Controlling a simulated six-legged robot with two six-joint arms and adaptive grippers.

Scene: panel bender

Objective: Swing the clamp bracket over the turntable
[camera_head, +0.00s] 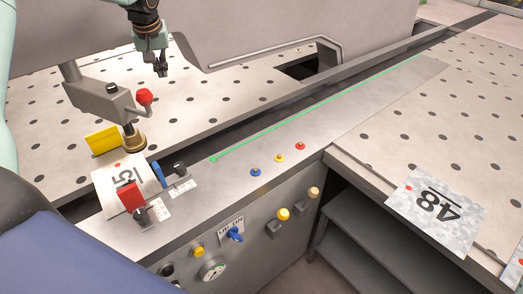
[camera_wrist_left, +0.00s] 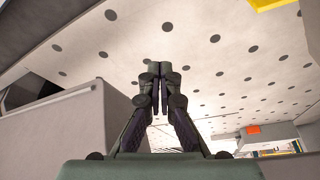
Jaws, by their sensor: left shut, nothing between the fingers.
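The clamp bracket (camera_head: 100,98) is a grey arm on a post at the upper left of the head view. It has a red knob (camera_head: 144,97) and a brass foot (camera_head: 134,139) at its near end. The foot is above or on the table beside a yellow block; I cannot tell if it touches. I cannot clearly make out the turntable. My left gripper (camera_head: 161,72) is shut and empty, above the perforated table, right of the bracket and apart from it. In the left wrist view its fingertips (camera_wrist_left: 160,70) are together. My right gripper is not in view.
A yellow block (camera_head: 103,139) and a sheet marked 15 (camera_head: 112,180) are near the bracket. A red switch (camera_head: 130,196) and coloured buttons (camera_head: 279,157) line the front ledge. A grey panel (camera_head: 260,30) stands behind the gripper.

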